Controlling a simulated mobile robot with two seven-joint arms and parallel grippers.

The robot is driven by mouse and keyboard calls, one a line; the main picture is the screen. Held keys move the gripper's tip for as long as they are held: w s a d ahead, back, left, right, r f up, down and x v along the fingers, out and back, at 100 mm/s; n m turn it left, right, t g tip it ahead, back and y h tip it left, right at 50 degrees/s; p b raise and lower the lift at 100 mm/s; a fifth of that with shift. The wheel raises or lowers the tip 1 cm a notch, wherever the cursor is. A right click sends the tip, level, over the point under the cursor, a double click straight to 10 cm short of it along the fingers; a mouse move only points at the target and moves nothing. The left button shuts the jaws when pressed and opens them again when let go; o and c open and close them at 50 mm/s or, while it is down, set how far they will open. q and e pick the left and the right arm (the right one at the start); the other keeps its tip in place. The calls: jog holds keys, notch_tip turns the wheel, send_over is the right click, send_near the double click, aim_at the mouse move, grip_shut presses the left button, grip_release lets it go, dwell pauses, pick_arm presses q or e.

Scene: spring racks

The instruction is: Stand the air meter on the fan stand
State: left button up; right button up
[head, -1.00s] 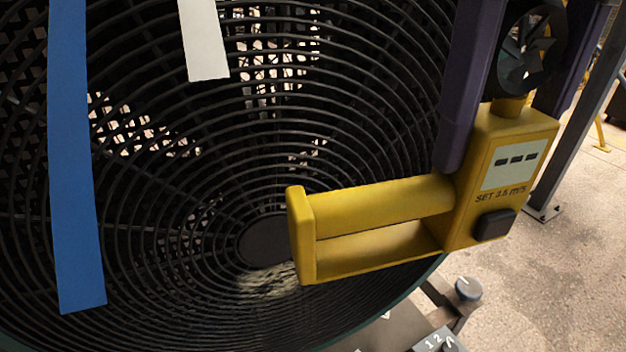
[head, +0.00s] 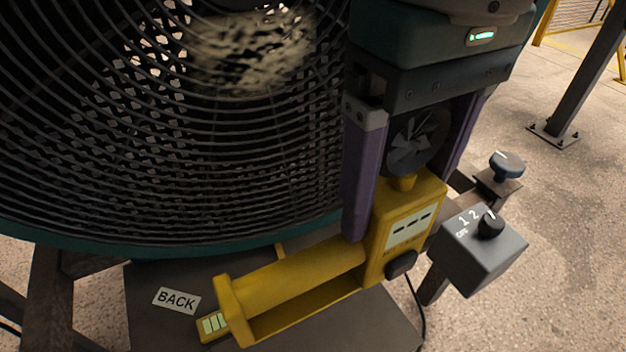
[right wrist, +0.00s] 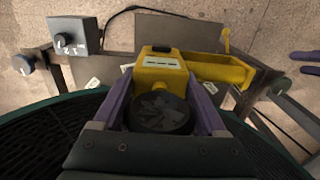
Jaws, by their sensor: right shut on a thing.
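The yellow air meter (head: 405,225) has a small dark fan wheel on top, a display with dashes and a long looped handle pointing left. My right gripper (head: 405,180) is shut on it, with purple fingers on both sides of the wheel. The meter is upright, slightly tilted in the head view, over the dark plate of the fan stand (head: 375,325). I cannot tell whether it touches the plate. The right wrist view also shows the meter (right wrist: 160,75) in the fingers. My left gripper (right wrist: 306,62) shows only as two purple fingertips, apart, at that view's right edge.
The big fan's round grille (head: 200,170) stands right behind the meter. A grey switch box (head: 480,250) and a dark knob (head: 507,164) are close on the right.

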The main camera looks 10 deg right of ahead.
notch_tip(320, 180, down, 20)
jog(key=b, duration=0.7)
jog(key=shift+r, duration=0.2)
jog(key=o, duration=1.6)
jog(key=shift+c, duration=0.2)
notch_tip(320, 180, up, 11)
jog(key=p, duration=0.5)
jog(key=shift+r, duration=0.5)
